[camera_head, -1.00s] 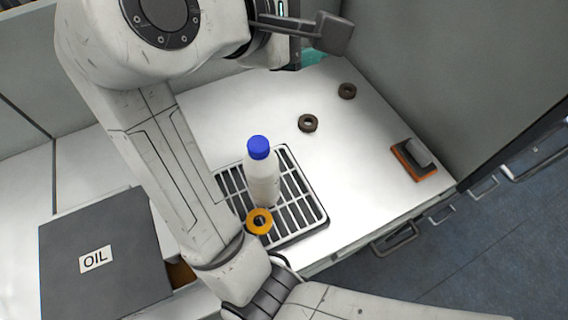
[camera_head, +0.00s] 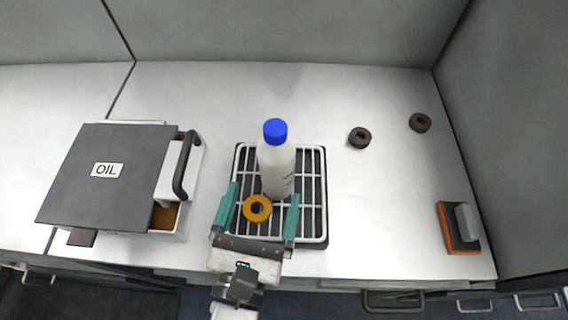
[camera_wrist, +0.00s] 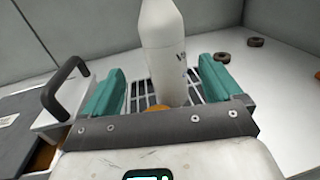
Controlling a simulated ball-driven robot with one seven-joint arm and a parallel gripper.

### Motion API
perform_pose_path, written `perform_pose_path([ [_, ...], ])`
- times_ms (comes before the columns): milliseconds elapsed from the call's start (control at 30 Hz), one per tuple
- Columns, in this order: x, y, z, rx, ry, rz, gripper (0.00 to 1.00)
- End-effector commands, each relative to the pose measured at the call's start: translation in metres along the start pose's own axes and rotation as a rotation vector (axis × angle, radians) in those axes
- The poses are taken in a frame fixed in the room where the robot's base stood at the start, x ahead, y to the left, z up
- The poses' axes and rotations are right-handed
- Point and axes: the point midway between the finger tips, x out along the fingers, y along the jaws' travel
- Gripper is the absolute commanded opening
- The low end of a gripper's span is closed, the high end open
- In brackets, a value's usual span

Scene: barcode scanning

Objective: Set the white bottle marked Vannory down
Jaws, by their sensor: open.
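The white bottle (camera_head: 277,168) with a blue cap stands upright on a white wire rack (camera_head: 320,190) over a dark tray. In the wrist view the bottle (camera_wrist: 162,50) shows the start of its dark lettering, and its cap is cut off at the top. My gripper (camera_head: 263,203) is open, with its teal fingers spread at the front of the rack. The bottle stands beyond and between the finger lines, apart from both fingers. In the wrist view my gripper (camera_wrist: 160,92) shows one finger on each side of the bottle's lower part.
An orange ring (camera_head: 257,208) lies on the rack between my fingers, in front of the bottle. A dark-lidded box marked OIL (camera_head: 105,190) with a handle stands left. Two dark rings (camera_head: 360,137) and an orange-based block (camera_head: 459,228) lie right. Counter between is clear.

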Motion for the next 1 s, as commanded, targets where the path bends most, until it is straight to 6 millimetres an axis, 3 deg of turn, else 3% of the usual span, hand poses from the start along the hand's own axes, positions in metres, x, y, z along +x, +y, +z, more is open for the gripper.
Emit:
perform_pose_path([
  [200,0.034,-0.001,0.002,0.002,-0.001,-0.004,0.92],
  [467,0.053,-0.003,0.003,0.003,-0.002,-0.005,0.92],
  [700,0.086,-0.007,0.003,0.004,-0.002,-0.005,0.92],
  [1000,0.096,-0.007,0.002,0.004,-0.001,-0.003,0.92],
])
